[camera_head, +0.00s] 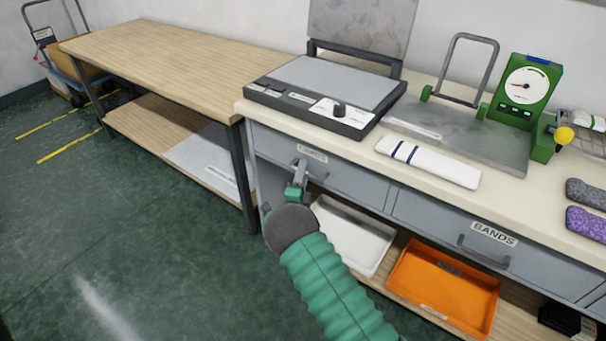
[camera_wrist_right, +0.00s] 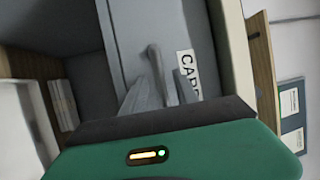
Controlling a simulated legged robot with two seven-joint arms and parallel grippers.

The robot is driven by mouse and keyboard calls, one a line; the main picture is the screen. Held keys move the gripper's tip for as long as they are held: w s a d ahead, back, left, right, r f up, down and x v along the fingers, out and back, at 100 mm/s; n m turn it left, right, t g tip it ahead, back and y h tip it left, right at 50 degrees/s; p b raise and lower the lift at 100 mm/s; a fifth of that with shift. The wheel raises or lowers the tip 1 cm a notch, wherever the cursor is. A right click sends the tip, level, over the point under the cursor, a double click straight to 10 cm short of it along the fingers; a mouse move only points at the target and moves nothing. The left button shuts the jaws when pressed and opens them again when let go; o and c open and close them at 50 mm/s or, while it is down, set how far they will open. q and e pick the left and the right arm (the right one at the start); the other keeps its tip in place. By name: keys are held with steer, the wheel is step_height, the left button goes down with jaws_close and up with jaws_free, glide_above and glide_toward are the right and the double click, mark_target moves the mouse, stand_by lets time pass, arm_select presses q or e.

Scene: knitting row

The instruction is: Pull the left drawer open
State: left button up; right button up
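The left drawer (camera_head: 352,184) is a grey front under the cream worktop, with a white label that is partly readable. It looks closed. My right gripper (camera_head: 298,180) is at its bar handle (camera_head: 318,174), covering part of it. In the right wrist view, the two grey fingers (camera_wrist_right: 160,88) stand apart on either side of the handle (camera_wrist_right: 154,60), with some space between the tips and the bar. The label (camera_wrist_right: 187,72) is partly hidden by one finger. My left gripper is not in view.
The right drawer (camera_head: 430,214) is labelled BANDS. A white tray (camera_head: 352,240) and an orange tray (camera_head: 440,290) sit on the lower shelf. A wooden table (camera_head: 165,65) stands to the left. Green floor (camera_head: 130,230) is clear in front of it.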

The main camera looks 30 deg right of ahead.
steer(key=shift+w+a+r, duration=0.1)
steer(key=shift+a, duration=0.1)
steer(key=shift+c, duration=0.8)
steer(key=shift+d, duration=0.15)
jaws_close()
steer(key=shift+f, duration=0.25)
